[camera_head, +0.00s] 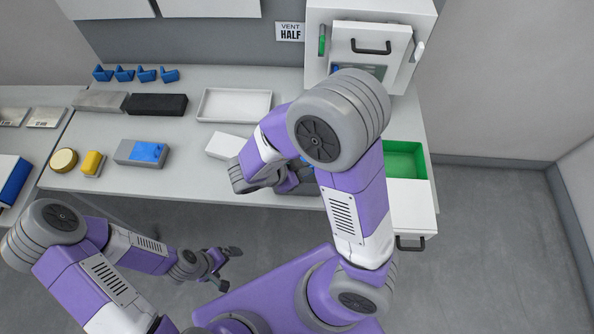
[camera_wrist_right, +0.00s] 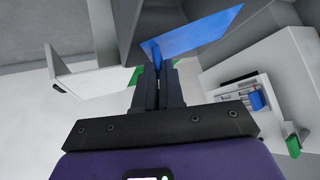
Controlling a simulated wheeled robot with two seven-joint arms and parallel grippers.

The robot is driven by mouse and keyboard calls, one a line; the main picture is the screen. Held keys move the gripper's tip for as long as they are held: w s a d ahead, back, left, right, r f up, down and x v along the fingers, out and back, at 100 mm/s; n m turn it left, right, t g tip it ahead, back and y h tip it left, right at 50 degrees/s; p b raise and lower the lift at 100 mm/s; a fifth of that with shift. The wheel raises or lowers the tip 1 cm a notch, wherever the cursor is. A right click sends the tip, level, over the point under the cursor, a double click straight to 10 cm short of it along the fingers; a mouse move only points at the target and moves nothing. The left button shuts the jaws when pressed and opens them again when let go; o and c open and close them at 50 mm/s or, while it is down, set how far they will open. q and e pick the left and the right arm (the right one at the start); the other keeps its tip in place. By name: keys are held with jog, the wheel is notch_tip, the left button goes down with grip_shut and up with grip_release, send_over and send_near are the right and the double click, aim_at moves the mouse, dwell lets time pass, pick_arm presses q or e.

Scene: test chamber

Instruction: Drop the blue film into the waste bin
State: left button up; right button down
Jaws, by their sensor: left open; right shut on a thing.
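My right gripper (camera_wrist_right: 158,72) is shut on the blue film (camera_wrist_right: 202,36), a thin flat sheet that sticks out from the fingertips in the right wrist view. In the head view, only a small blue patch of the film (camera_head: 308,175) shows beside the right gripper (camera_head: 288,184); my arm hides much of that area. A grey thing (camera_head: 303,189) lies behind the right gripper at the table's front edge, mostly hidden; I cannot tell whether it is the waste bin. My left gripper (camera_head: 232,266) is open and empty in front of the table, above the floor.
A white chamber (camera_head: 322,15) stands at the table's back right. A green-lined open drawer (camera_head: 408,160) is to the right. The table holds a white tray (camera_head: 234,105), a black block (camera_head: 156,104), blue clips (camera_head: 146,75) and a grey-blue box (camera_head: 141,153).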

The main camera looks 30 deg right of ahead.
jog(key=c, duration=1.2)
grip_release()
jog(key=shift+o, duration=0.2)
jog(key=p+v, duration=0.2)
jog(key=v, duration=0.5)
jog(key=shift+a+r, duration=0.2)
jog(key=shift+a, duration=0.1)
